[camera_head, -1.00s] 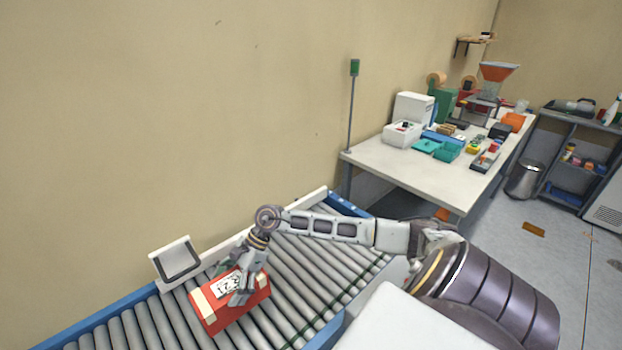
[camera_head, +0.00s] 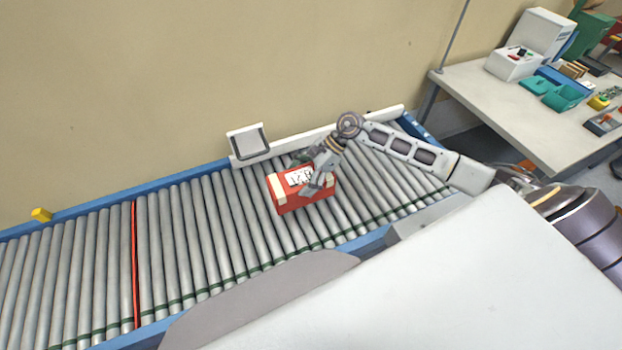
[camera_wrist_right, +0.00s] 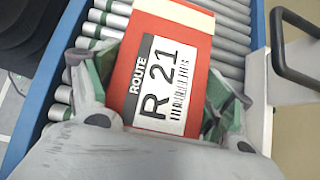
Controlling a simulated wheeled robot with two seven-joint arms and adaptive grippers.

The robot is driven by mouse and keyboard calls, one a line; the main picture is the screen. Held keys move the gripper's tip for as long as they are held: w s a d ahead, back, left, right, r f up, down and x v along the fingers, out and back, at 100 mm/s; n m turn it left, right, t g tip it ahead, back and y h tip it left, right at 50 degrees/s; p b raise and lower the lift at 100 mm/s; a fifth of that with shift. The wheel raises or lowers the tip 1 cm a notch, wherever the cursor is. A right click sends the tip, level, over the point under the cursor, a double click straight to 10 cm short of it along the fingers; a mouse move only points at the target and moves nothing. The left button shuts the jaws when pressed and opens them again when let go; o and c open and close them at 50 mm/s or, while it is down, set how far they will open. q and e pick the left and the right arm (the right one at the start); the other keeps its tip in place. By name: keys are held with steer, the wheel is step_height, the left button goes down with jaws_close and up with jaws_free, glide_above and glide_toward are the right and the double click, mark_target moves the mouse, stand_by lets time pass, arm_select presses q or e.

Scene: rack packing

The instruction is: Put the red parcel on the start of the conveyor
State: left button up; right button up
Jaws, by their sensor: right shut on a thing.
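The red parcel (camera_head: 288,199) has cream end bands and a white label. It is over the conveyor rollers (camera_head: 215,225), near the right end of the conveyor. In the right wrist view the parcel (camera_wrist_right: 172,20) shows the label "ROUTE R 21". My right gripper (camera_head: 318,178) is shut on the parcel, and its fingers (camera_wrist_right: 160,105) lie on either side of it. I cannot tell whether the parcel rests on the rollers or is just above them. My left gripper is not in view.
A grey-framed panel (camera_head: 248,143) stands at the conveyor's wall-side edge. A red line (camera_head: 134,265) crosses the rollers farther left, and a yellow block (camera_head: 41,215) sits on the far rail. The rollers between are clear. A white worktable (camera_head: 540,125) stands at the right.

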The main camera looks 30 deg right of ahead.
steer(key=shift+f, duration=1.8)
steer(key=shift+f, duration=0.1)
steer(key=shift+f+p, duration=0.4)
steer(key=shift+f, duration=1.35)
steer(key=shift+f, duration=0.1)
steer(key=o, duration=1.4)
steer(key=shift+c, duration=0.2)
steer(key=shift+d, duration=0.1)
